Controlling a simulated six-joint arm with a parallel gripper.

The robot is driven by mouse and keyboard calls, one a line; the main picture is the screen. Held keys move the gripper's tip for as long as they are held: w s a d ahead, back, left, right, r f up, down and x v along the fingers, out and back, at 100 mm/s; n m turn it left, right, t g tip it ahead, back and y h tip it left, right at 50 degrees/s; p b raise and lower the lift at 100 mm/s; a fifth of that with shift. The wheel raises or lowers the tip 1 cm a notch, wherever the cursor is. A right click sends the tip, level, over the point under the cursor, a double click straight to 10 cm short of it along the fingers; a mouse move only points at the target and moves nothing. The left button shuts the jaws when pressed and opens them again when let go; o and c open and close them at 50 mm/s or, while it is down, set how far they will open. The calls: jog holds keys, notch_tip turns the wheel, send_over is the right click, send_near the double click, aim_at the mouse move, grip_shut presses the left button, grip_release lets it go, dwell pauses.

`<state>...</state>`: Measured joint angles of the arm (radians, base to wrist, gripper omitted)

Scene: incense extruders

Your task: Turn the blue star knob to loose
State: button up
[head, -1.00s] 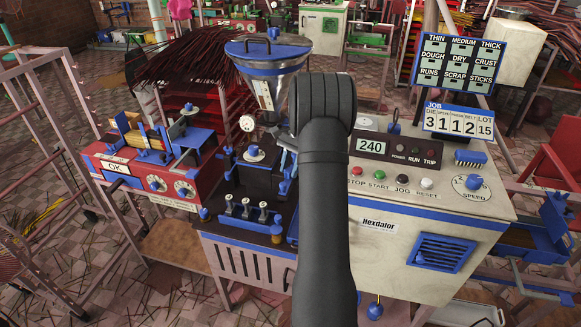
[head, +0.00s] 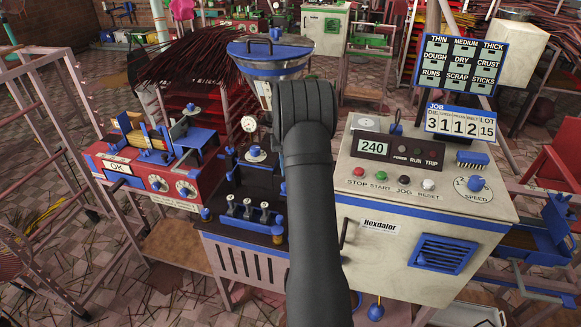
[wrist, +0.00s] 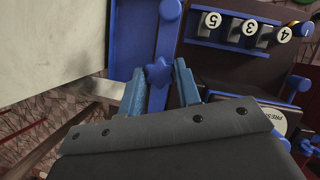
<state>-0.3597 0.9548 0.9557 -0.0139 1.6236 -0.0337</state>
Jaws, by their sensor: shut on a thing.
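The blue star knob (wrist: 158,73) shows in the wrist view, on a blue upright bar. My gripper (wrist: 160,68) has its two blue fingers on either side of the knob and is shut on it. The knob's lower part and where the fingers touch it are partly hidden by the gripper body. In the head view my dark arm covers the knob and the gripper.
Numbered levers (wrist: 250,27) stand right of the knob in the wrist view. In the head view, the black extruder bed carries small levers (head: 248,207) left of my arm, under a hopper (head: 270,60). The cream control cabinet (head: 440,190) stands to the right.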

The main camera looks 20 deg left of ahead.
jog(key=shift+n, duration=0.4)
jog(key=o, duration=1)
